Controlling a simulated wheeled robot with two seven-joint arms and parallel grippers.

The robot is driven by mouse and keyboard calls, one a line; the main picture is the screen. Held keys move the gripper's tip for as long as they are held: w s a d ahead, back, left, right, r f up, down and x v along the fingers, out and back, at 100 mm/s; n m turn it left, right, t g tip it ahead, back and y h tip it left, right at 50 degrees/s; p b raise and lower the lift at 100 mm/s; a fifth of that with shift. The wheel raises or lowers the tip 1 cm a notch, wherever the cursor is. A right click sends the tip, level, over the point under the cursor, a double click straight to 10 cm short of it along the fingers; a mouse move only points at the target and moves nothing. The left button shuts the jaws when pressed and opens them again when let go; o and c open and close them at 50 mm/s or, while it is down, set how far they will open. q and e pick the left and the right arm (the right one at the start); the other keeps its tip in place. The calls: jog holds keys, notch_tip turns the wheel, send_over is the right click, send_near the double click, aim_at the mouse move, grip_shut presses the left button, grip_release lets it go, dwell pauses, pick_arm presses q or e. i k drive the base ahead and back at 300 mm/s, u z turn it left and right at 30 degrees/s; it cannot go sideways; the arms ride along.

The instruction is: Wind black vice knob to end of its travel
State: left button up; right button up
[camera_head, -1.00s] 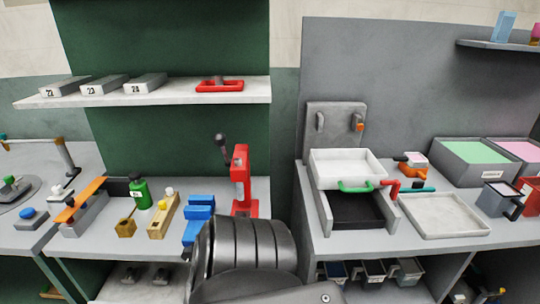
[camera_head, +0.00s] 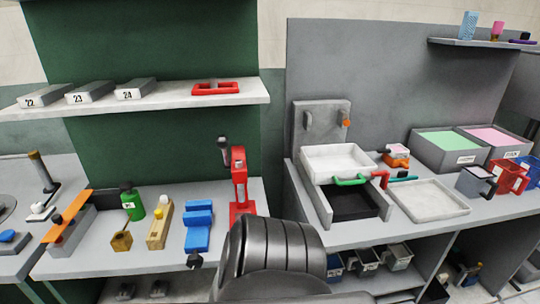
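A blue vice (camera_head: 198,226) stands on the left bench, near its front edge. A round black knob (camera_head: 194,260) sticks out at the vice's front end, just past the bench edge. I cannot tell from this view how far the knob is wound or how wide the jaws are. Neither of my grippers shows in the head view. A dark ribbed link of my own arm fills the bottom middle, just right of the knob and apart from it in the picture.
A red press (camera_head: 239,188) with a black-ended lever stands right of the vice. The right bench holds a white tray (camera_head: 428,200).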

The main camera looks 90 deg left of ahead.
aim_at(195, 261)
jog(key=u, duration=0.05)
jog(key=k, duration=1.55)
jog(key=u, duration=1.05)
